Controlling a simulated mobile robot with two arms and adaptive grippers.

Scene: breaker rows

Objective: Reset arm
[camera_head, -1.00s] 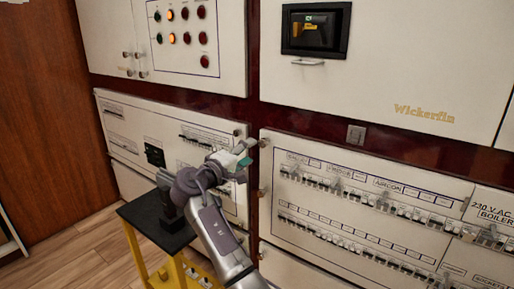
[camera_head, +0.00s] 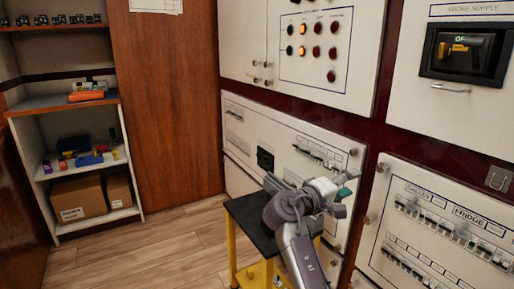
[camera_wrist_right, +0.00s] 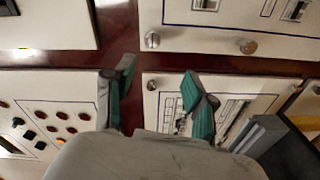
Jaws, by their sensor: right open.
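My right gripper (camera_head: 340,188) is in the middle right of the head view, above a small black-topped stand and in front of the white panels. In the right wrist view my right gripper (camera_wrist_right: 157,92) shows two green-tipped fingers spread apart with nothing between them. The breaker panel (camera_head: 440,225) with rows of switches, labelled GALLEY and FRIDGE, is to the right of the gripper. Another lower panel (camera_head: 245,120) with switches is behind the gripper. The gripper appears apart from the panels. My left gripper is not in view.
A black-topped stand with yellow legs (camera_head: 234,253) is below my right arm. A shelf unit (camera_head: 128,150) with boxes and small items stands at the left. Wooden floor (camera_head: 180,250) between them is clear. The indicator panel (camera_head: 314,60) is above.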

